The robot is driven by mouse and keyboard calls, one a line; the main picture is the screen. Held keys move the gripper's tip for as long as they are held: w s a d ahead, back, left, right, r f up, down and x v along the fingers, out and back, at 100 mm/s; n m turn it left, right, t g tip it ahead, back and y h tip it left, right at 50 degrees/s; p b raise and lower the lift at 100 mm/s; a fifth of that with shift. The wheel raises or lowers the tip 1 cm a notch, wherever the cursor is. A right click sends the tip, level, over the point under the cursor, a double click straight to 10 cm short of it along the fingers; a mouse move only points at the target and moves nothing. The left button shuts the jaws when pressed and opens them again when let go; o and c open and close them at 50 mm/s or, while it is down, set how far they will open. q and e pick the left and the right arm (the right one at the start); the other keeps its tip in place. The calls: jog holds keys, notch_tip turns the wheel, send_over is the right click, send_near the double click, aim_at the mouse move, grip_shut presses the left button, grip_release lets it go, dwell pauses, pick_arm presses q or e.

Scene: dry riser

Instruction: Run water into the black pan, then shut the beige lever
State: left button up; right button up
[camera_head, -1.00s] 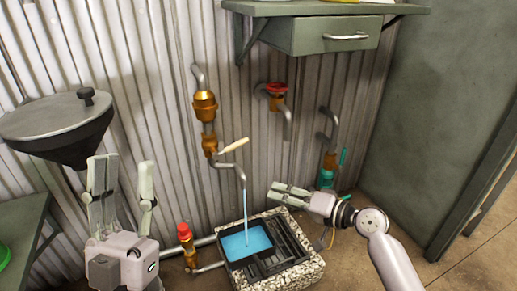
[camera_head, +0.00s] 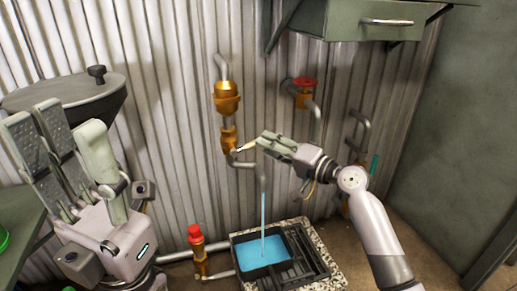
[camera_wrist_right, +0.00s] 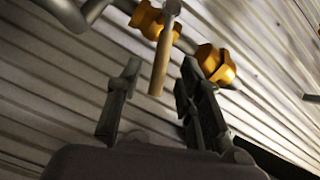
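The black pan (camera_head: 267,273) sits in a speckled stone basin (camera_head: 327,262) and holds blue water (camera_head: 262,250). A thin water stream (camera_head: 263,215) runs into it from the bent spout. The beige lever (camera_head: 246,147) on the brass tap sticks out to the right, its end partly hidden by my right gripper (camera_head: 266,140). In the right wrist view the lever (camera_wrist_right: 160,68) points between the two spread fingers of my right gripper (camera_wrist_right: 155,85), with gaps on both sides. My left gripper (camera_head: 65,125) is open and empty at the left.
A red valve (camera_head: 305,83) is on the wall to the right of the tap. A red-topped brass fitting (camera_head: 196,240) stands left of the basin. A grey funnel-like vessel (camera_head: 65,95) is behind my left gripper. A drawer (camera_head: 370,20) overhangs at upper right.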

jog(key=shift+b+x, duration=0.55)
jog(key=shift+x, duration=1.55)
jog(key=shift+c, duration=0.3)
grip_shut()
